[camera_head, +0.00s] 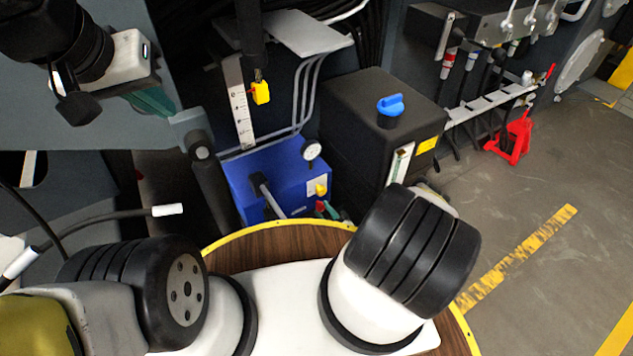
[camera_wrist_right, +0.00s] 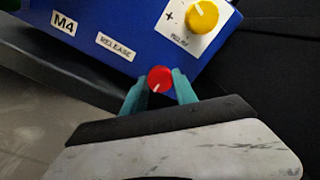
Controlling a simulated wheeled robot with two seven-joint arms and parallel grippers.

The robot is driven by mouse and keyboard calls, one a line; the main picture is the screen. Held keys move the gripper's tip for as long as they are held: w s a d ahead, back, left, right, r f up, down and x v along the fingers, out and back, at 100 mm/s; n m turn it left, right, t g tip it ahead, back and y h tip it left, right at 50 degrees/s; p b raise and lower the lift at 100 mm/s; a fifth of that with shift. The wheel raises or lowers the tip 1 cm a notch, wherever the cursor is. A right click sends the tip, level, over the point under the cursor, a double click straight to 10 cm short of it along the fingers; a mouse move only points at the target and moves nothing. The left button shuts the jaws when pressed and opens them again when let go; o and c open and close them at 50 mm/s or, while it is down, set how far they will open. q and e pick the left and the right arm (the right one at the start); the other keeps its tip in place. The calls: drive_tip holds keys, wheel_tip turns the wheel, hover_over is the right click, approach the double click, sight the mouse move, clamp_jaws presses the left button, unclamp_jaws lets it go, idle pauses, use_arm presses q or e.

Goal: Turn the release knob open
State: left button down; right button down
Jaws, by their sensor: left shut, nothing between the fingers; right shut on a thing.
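The red release knob (camera_wrist_right: 160,78) has a white line that slants toward its lower left. It sits at the lower edge of the blue panel (camera_wrist_right: 100,30), near a RELEASE label (camera_wrist_right: 115,47). My right gripper (camera_wrist_right: 159,84) has a teal finger on each side of the knob and is shut on it. In the head view the red knob (camera_head: 320,206) shows small at the blue unit's lower right, and my right arm hides most of that gripper. My left gripper (camera_head: 150,101) is at the upper left of the head view, shut and empty, away from the blue unit (camera_head: 283,172).
A yellow relief knob (camera_wrist_right: 202,17) is close above the red one. A gauge (camera_head: 311,150) and a bar handle (camera_head: 266,194) project from the blue unit. A black tank (camera_head: 365,105) with a blue cap (camera_head: 390,104) stands to its right. Open floor (camera_head: 545,265) lies further right.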

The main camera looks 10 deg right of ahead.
drive_tip(key=shift+s+f, duration=0.1)
drive_tip(key=shift+f, duration=0.05)
drive_tip(key=c, duration=1)
unclamp_jaws()
drive_tip(key=shift+o, duration=0.2)
drive_tip(key=v, duration=0.7)
drive_tip(key=shift+s, duration=0.3)
drive_tip(key=shift+d, duration=0.1)
